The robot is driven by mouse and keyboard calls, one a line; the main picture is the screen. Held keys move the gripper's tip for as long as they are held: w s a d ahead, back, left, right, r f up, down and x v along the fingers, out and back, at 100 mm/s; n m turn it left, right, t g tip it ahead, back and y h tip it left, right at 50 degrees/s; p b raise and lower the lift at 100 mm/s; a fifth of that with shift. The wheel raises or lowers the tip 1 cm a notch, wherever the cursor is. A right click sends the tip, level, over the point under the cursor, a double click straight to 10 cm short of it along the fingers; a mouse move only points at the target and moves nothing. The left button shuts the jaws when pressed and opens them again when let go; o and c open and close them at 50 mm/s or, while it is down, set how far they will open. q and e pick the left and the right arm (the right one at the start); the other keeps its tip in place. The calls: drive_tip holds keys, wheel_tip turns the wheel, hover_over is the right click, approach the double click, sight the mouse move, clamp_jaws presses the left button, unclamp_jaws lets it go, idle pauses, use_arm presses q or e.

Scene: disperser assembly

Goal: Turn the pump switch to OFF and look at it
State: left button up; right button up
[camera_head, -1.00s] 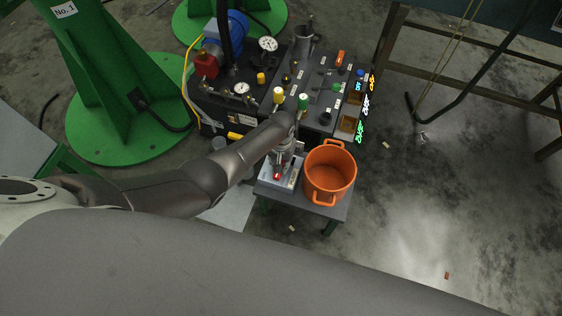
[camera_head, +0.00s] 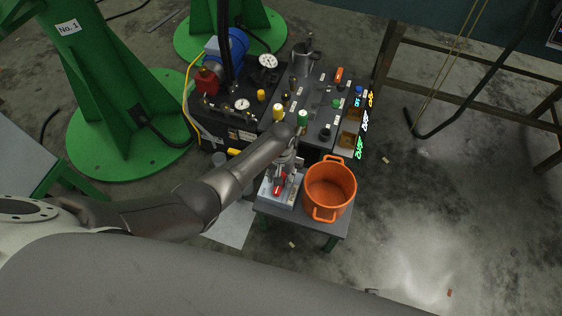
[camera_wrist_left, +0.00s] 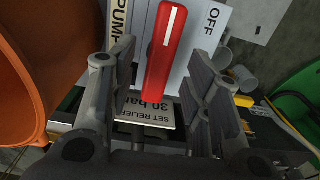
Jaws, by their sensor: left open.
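The pump switch has a red handle (camera_wrist_left: 167,55) with a white stripe. In the left wrist view it points up the picture, tilted slightly right, over a pale plate lettered PUMP at left and OFF (camera_wrist_left: 213,17) at right. My left gripper (camera_wrist_left: 162,72) is open, with one finger on each side of the handle. Gaps show on both sides. In the head view the red handle (camera_head: 278,188) shows on a small stand, below my left gripper (camera_head: 285,175), which partly covers the plate. My right gripper is not in view.
An orange pot (camera_head: 330,189) stands right beside the switch plate on the small table (camera_head: 300,222); its wall also fills the left of the wrist view (camera_wrist_left: 30,70). A control panel (camera_head: 318,105) with knobs, gauges and lit displays lies behind. Open floor is at the right.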

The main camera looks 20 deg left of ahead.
use_arm(q)
wheel_tip(320, 180, up, 10)
drive_tip(key=shift+f, duration=0.25)
idle(0.6)
